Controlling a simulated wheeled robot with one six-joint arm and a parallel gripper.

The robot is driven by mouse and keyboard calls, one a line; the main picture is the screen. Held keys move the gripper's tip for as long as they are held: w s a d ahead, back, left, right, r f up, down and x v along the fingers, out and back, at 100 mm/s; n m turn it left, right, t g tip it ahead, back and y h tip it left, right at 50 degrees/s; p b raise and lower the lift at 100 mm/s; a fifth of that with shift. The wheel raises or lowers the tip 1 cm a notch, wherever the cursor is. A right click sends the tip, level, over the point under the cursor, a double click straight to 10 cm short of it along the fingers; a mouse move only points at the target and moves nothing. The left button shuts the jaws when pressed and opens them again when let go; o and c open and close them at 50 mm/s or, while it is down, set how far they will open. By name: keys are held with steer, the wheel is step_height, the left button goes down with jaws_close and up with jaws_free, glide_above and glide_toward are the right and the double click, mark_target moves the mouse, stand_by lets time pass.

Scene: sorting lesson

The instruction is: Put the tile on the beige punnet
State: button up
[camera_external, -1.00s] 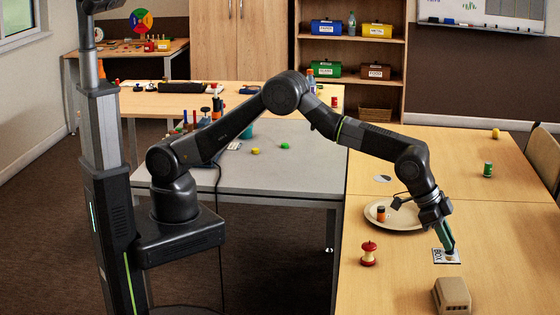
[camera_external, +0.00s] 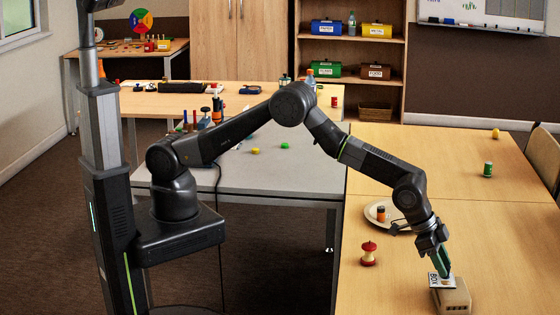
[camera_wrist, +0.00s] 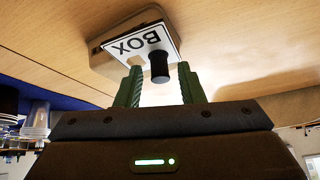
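The tile (camera_external: 435,281) is a white square with black "BOX" lettering and a dark upright knob. It lies over the far part of the beige punnet (camera_external: 457,299), which is upside-down-looking and box-like on the near right table. In the wrist view the tile (camera_wrist: 130,45) covers much of the punnet (camera_wrist: 99,60) and overhangs its edge; I cannot tell if it lies fully flat. My gripper (camera_external: 446,277) is right above the tile. In the wrist view its green fingers (camera_wrist: 160,85) stand apart on either side of the knob, with gaps.
A red apple core (camera_external: 369,254) stands on the table left of the punnet. A green can (camera_external: 487,170) is farther back. The table right of the punnet is clear.

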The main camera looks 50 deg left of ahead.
steer(key=shift+r, duration=0.15)
steer(key=b+v, duration=0.1)
steer(key=v, duration=1.1)
